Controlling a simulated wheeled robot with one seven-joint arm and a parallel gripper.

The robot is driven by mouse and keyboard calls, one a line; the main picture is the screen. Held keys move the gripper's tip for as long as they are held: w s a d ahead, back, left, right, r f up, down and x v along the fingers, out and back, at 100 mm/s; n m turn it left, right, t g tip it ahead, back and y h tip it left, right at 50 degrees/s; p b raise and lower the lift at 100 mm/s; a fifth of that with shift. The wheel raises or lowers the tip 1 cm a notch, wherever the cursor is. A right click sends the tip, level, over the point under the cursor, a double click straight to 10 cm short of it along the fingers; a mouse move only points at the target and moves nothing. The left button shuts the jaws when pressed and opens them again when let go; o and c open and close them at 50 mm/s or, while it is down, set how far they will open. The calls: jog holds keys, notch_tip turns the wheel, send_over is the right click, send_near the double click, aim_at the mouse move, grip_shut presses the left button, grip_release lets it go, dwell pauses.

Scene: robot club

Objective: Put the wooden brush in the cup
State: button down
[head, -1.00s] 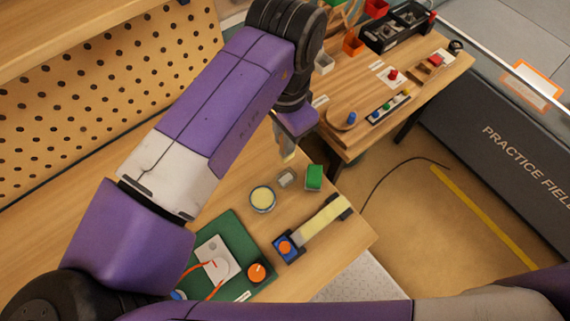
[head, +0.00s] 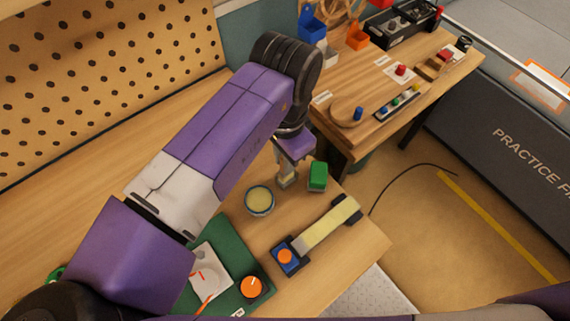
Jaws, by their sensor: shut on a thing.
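My gripper (head: 286,172) points down at the far end of the near bench, just left of the green block. It is shut on a small pale, wood-coloured piece, apparently the wooden brush, which my fingers mostly hide. A small grey square container (head: 287,184), which looks like the cup, is directly under my gripper and partly covered by it. I cannot tell whether the brush is inside its rim or only above it.
A round tin (head: 259,200) stands close on the left and a green block (head: 318,176) close on the right. Nearer are a strip device with an orange knob (head: 285,256) and a green mat (head: 226,238). A second table (head: 350,130) with small parts stands beyond.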

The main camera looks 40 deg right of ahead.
jog(key=shift+f, duration=0.55)
jog(key=shift+f, duration=0.2)
jog(key=c, duration=1.4)
grip_release()
jog(key=shift+o, duration=0.2)
